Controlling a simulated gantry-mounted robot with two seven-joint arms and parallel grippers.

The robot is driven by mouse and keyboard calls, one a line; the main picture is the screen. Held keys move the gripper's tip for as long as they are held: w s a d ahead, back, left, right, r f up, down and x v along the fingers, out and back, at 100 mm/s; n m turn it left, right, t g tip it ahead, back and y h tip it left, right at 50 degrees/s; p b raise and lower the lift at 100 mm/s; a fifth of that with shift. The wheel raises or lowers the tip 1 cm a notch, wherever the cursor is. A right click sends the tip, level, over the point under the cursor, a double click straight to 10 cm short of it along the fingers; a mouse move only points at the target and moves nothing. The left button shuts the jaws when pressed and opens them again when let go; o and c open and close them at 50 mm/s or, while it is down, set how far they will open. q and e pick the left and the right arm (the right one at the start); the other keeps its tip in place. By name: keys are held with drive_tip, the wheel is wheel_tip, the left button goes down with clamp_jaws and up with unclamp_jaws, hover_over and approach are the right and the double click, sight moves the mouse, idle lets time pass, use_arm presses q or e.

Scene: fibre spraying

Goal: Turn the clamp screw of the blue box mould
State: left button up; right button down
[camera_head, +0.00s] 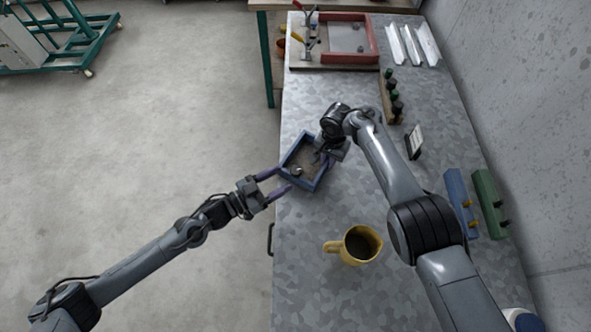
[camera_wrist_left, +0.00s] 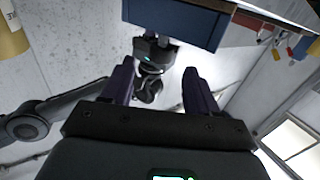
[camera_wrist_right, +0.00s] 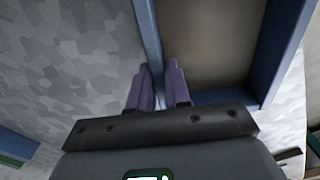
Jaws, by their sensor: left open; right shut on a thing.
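The blue box mould (camera_head: 311,186) sits on the metal table, with a grey-brown floor inside and a small round grey piece (camera_head: 296,171) at its near left corner. I cannot tell whether that piece is the clamp screw. My right gripper (camera_head: 327,160) is shut on the mould's right wall; in the right wrist view the purple fingers (camera_wrist_right: 160,72) straddle the blue wall (camera_wrist_right: 148,28). My left gripper (camera_head: 284,180) is open at the mould's near left corner, fingers pointing at it. In the left wrist view the mould's blue side (camera_wrist_left: 180,22) shows above the open fingers (camera_wrist_left: 156,84).
A yellow jug (camera_head: 360,245) stands nearer on the table. Blue (camera_head: 459,199) and green (camera_head: 489,201) blocks lie at right. A rack of dark bottles (camera_head: 391,97), a small sign (camera_head: 414,141) and a red frame mould (camera_head: 347,38) stand farther back.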

sight(295, 171)
use_arm(q)
drive_tip(key=shift+x, duration=3.05)
drive_tip(key=c, duration=0.9)
